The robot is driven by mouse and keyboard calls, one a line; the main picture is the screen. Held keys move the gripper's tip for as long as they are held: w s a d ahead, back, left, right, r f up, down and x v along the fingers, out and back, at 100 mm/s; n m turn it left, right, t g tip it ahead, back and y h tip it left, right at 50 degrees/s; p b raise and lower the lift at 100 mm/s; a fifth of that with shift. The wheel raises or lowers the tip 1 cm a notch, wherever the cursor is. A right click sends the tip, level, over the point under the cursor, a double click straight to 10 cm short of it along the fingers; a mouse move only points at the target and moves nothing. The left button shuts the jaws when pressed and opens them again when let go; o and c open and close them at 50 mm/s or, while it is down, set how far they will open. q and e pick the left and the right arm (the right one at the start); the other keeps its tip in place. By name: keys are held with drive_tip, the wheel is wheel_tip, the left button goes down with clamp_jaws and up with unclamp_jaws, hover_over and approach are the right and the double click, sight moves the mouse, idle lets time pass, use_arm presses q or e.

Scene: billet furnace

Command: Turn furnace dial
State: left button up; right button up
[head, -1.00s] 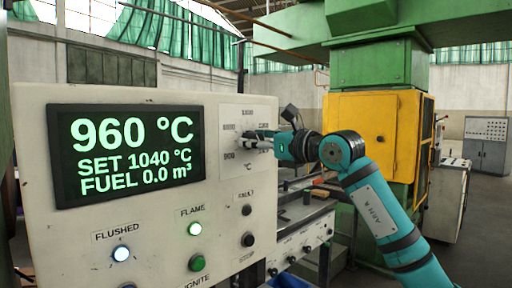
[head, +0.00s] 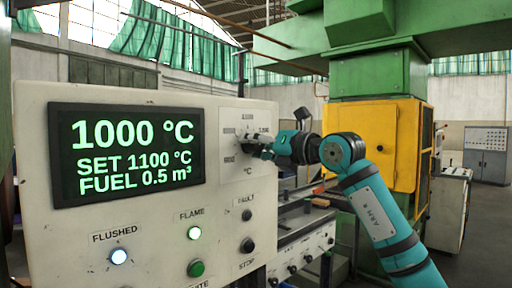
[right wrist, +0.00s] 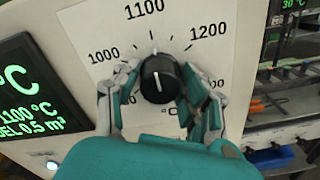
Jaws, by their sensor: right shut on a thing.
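The furnace dial is a black knob (right wrist: 158,80) with a white mark, on a white scale plate (right wrist: 215,25) printed 1000, 1100 and 1200. Its mark points up, close to 1100. My right gripper (right wrist: 160,84) has one finger on each side of the knob and is shut on it. In the head view the right gripper (head: 252,145) reaches the plate from the right and hides most of the knob. The display (head: 127,153) reads 1000 °C, SET 1100 °C and FUEL 0.5 m³. My left gripper is not in view.
Below the dial on the panel (head: 150,230) are a lit FLUSHED lamp (head: 119,256), a lit FLAME lamp (head: 194,233), a green button (head: 196,268) and black FAULT and STOP knobs. A bench (head: 305,240) and a yellow cabinet (head: 375,145) stand to the right.

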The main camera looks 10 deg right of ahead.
idle(0.4)
drive_tip(key=o, duration=1.2)
drive_tip(key=shift+d, duration=0.1)
drive_tip(key=v, duration=1.2)
drive_tip(key=shift+f, duration=0.1)
